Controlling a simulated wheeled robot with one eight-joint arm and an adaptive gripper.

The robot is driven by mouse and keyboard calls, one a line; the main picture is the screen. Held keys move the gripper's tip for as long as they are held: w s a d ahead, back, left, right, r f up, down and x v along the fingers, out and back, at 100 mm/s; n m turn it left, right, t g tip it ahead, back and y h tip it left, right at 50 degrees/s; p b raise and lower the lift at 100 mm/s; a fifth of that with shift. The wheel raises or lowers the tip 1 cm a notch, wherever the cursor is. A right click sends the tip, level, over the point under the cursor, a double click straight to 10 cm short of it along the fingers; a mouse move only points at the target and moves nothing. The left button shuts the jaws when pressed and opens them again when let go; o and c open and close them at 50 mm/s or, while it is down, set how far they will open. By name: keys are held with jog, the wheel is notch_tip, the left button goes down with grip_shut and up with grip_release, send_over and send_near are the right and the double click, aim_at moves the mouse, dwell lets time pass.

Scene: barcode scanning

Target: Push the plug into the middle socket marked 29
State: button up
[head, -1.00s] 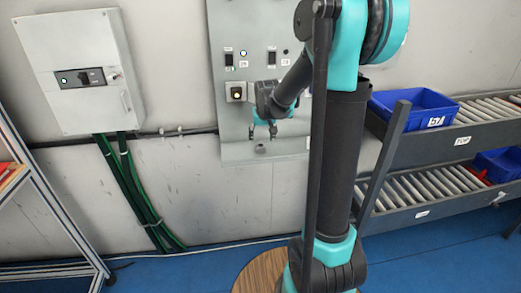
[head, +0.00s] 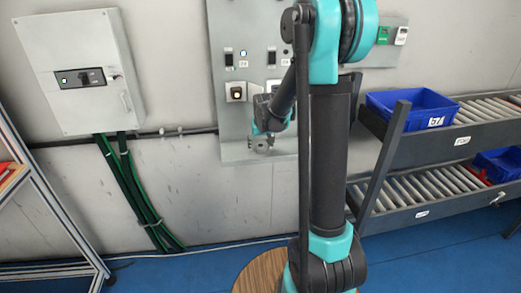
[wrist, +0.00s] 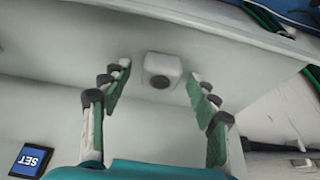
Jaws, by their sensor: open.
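My gripper (head: 262,144) is low in front of the grey wall panel (head: 228,140), below its row of fittings. In the wrist view my gripper (wrist: 156,95) is open, its fingers spread to either side of a small white block (wrist: 162,70) with a dark round face. The block lies beyond the fingertips with gaps on both sides; I cannot tell whether it is the plug or a fitting. A fitting with a lit yellowish centre (head: 237,93) sits on the panel left of my arm. My arm partly hides the fittings to the right. The number 29 cannot be read surely.
A blue SET label (wrist: 31,159) lies left of my fingers in the wrist view. A grey electrical box (head: 82,75) hangs at the left. Roller shelves (head: 440,185) with a blue bin (head: 412,108) stand at the right. The floor below the panel looks clear.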

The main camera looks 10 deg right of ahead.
aim_at(261, 146)
jog(key=c, duration=1.2)
jog(key=shift+o, duration=0.2)
jog(key=shift+r, duration=0.1)
jog(key=shift+s+r, duration=0.25)
jog(key=shift+r, duration=0.1)
notch_tip(261, 146, up, 6)
jog(key=shift+f, duration=0.15)
jog(key=s, duration=1.9)
jog(key=shift+s+r, duration=0.2)
jog(key=shift+s, duration=0.05)
